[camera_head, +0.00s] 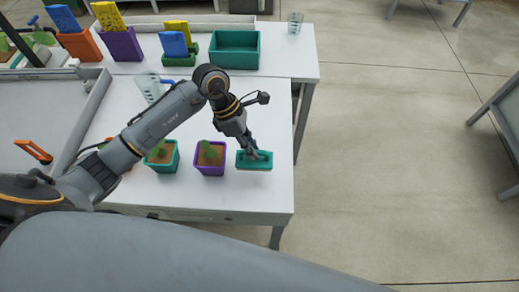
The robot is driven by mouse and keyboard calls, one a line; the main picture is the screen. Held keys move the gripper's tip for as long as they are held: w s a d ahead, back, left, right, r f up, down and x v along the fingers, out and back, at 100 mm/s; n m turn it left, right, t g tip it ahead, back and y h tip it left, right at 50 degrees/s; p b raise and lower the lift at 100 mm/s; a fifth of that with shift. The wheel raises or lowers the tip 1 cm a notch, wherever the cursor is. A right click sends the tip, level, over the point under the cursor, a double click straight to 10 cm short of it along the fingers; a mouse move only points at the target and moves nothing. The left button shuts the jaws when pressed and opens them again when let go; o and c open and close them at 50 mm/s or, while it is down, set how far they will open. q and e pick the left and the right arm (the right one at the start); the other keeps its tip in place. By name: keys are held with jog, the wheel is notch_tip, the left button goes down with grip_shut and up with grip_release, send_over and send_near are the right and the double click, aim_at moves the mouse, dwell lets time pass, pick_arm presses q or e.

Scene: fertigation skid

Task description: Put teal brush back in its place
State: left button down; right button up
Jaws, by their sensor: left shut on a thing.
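The teal brush (255,165) shows as a small teal block at the right front of the white table (270,118). My left gripper (253,153) reaches down from above and is shut on its top. Its bristles cannot be made out, and I cannot tell whether it touches the table. It is right beside a purple pot (210,169) holding a green plant. My right gripper is not in view.
A teal pot (162,166) with a plant stands left of the purple pot. An empty teal bin (259,52), a clear cup (295,22) and colored holders with yellow and blue blocks stand at the back. An orange-handled thing (34,151) lies at left.

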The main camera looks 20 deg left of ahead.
aim_at(260, 153)
pick_arm(q)
jog(key=f, duration=0.1)
jog(key=w+d+f, duration=0.1)
jog(key=w, duration=0.1)
jog(key=shift+d+f+p, duration=0.25)
jog(key=shift+f+p, duration=0.05)
jog(key=shift+f, duration=0.1)
notch_tip(260, 153, down, 2)
jog(key=shift+f+p, duration=0.15)
jog(key=shift+p, duration=0.6)
jog(key=shift+f, duration=0.5)
jog(key=shift+f, duration=0.1)
jog(key=c, duration=1.4)
grip_release()
jog(key=shift+o, duration=0.2)
